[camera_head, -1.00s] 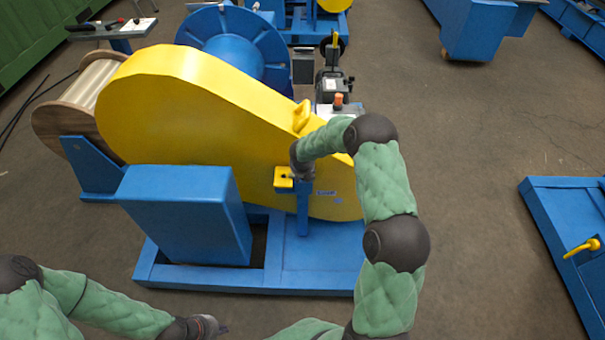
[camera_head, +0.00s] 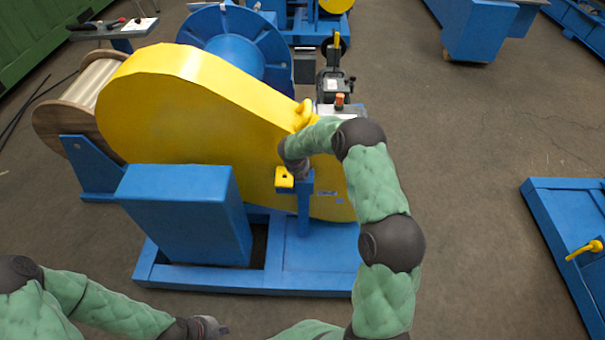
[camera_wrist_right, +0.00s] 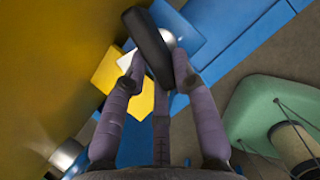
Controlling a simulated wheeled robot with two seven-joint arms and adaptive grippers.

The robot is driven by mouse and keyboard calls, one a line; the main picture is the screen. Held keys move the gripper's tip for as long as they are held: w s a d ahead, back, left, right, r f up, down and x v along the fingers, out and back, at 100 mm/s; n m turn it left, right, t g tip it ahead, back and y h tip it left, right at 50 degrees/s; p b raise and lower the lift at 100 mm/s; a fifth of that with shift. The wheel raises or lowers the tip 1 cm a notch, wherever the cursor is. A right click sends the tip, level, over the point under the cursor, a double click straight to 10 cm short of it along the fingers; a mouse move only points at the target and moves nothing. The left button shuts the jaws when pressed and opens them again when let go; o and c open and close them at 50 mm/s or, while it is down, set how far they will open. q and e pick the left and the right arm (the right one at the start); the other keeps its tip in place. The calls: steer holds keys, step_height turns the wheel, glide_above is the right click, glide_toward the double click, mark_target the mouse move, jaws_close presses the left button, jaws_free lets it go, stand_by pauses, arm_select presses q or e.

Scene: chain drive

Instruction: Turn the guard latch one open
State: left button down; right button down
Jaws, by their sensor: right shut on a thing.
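The big yellow chain guard (camera_head: 190,110) stands on a blue frame. A small yellow block (camera_head: 284,180) and a blue post (camera_head: 304,212) are at its front face. My right gripper (camera_head: 297,172) is at the top of this post, its fingers mostly hidden by the wrist in the head view. In the right wrist view, my right gripper (camera_wrist_right: 160,68) is shut on a dark latch handle (camera_wrist_right: 150,45), beside a silver round part (camera_wrist_right: 168,38), the yellow block (camera_wrist_right: 110,70) and blue bracket (camera_wrist_right: 187,38). My left gripper (camera_head: 217,328) is low in the head view, away from the guard; its fingers are unclear.
A blue box-shaped housing (camera_head: 185,215) stands left of the post on the blue base (camera_head: 310,270). A yellow handle (camera_head: 302,115) is on the guard above my right wrist. A wooden spool (camera_head: 80,105) is at left. Open floor (camera_head: 480,220) lies to the right.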

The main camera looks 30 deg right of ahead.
steer(key=m, duration=0.1)
steer(key=m+g, duration=0.1)
steer(key=m, duration=0.1)
steer(key=shift+w+a, duration=0.15)
steer(key=shift+w, duration=0.15)
steer(key=m, duration=0.1)
steer(key=m+g, duration=0.1)
steer(key=m, duration=0.1)
steer(key=shift+w+m+h+p, duration=0.3)
steer(key=shift+w+h, duration=0.1)
steer(key=m, duration=0.1)
steer(key=m+g, duration=0.1)
steer(key=shift+w+f+m, duration=0.1)
steer(key=shift+w+m, duration=0.2)
steer(key=shift+w+d+m+g+b, duration=0.15)
steer(key=shift+m+g, duration=0.25)
steer(key=shift+m, duration=0.45)
steer(key=shift+w+d+m+g+b, duration=0.15)
steer(key=shift+m+g, duration=0.25)
steer(key=shift+m, duration=0.45)
steer(key=c, duration=1)
jaws_free()
steer(key=shift+r, duration=0.2)
